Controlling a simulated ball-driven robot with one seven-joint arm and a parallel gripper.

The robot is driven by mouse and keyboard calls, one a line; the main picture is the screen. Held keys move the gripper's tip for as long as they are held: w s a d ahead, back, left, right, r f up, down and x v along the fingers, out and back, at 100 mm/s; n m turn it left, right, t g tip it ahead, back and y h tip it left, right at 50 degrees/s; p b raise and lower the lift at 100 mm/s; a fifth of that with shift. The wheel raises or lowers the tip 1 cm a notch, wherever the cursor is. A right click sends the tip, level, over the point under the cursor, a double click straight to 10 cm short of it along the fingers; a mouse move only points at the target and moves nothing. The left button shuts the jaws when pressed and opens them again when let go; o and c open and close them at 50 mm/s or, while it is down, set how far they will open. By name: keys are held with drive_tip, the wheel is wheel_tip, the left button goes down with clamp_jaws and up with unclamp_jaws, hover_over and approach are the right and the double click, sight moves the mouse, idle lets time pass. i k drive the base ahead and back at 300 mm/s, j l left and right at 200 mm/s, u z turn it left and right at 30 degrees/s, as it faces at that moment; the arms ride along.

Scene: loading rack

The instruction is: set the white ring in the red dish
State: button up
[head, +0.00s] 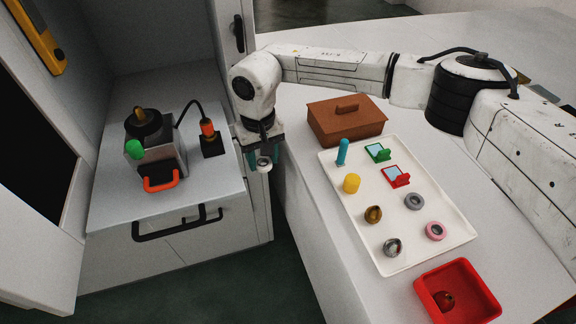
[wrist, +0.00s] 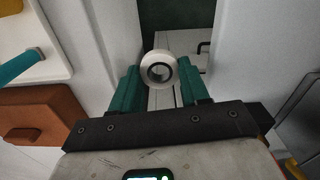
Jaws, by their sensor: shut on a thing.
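The white ring (wrist: 148,70) is between the two teal fingers of my gripper (wrist: 160,85) in the wrist view, its hole facing the camera. In the head view my gripper (head: 265,157) is shut on the white ring (head: 263,164), holding it in the air between the grey drawer unit and the white table. The red dish (head: 485,313) is a square, walled dish at the bottom right of the head view, well away from my gripper. A dark red round thing (head: 444,300) lies in it, at the left part.
A white tray (head: 385,262) holds several rings, a teal peg (head: 342,151), a yellow cylinder (head: 351,184) and green and red pieces. A brown lidded box (head: 345,121) stands behind it. A grey shelf (head: 110,212) with a machine (head: 157,150) is at left.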

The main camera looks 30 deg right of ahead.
sight(463, 299)
drive_tip(key=k+j+z, duration=0.3)
drive_tip(key=j, duration=0.2)
drive_tip(key=k+j+z, duration=0.15)
drive_tip(key=j+z, duration=0.15)
drive_tip(key=j, duration=0.2)
drive_tip(key=k+j+z, duration=0.25)
drive_tip(key=j, duration=0.15)
drive_tip(key=i+j+z, duration=0.2)
drive_tip(key=i, duration=0.05)
